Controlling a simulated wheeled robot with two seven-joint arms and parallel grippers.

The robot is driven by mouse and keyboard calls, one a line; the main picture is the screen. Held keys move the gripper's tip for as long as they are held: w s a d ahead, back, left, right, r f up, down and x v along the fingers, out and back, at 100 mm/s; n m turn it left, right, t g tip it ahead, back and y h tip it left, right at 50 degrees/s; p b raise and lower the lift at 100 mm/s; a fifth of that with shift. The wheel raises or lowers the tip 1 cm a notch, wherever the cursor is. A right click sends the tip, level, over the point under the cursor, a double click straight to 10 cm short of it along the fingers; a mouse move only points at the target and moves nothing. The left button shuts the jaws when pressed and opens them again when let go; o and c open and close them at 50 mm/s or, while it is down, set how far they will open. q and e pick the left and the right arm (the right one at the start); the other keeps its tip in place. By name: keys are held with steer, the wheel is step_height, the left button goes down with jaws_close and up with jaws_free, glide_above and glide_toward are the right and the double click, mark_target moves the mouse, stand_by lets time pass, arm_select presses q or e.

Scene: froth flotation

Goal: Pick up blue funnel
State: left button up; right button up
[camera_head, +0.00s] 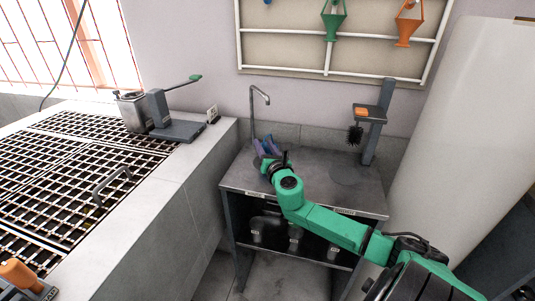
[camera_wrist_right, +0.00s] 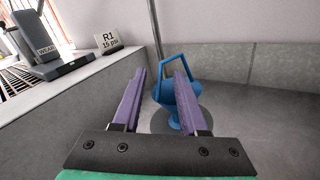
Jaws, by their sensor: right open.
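The blue funnel (camera_wrist_right: 170,92) stands on the dark bench top in the right wrist view, with a loop handle at its top. The right purple finger hides part of its right side. My right gripper (camera_wrist_right: 160,75) is open and empty, and its fingers point towards the funnel, which shows between and beyond them, nearer the right finger. Whether a finger touches it I cannot tell. In the head view my right gripper (camera_head: 263,147) is over the back left of the bench, and the funnel is mostly hidden there. My left gripper is not in view.
A thin bent tap pipe (camera_head: 252,112) rises behind the gripper. A stand with a brush (camera_head: 370,125) is at the bench's back right. Green (camera_head: 333,19) and orange (camera_head: 407,25) funnels hang on a wall rack. A gridded counter (camera_head: 190,165) is left; the bench's middle (camera_head: 335,178) is clear.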

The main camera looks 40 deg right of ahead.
steer(key=shift+s, duration=0.1)
steer(key=shift+c, duration=0.6)
steer(key=shift+a, duration=0.1)
jaws_close()
stand_by(0.6)
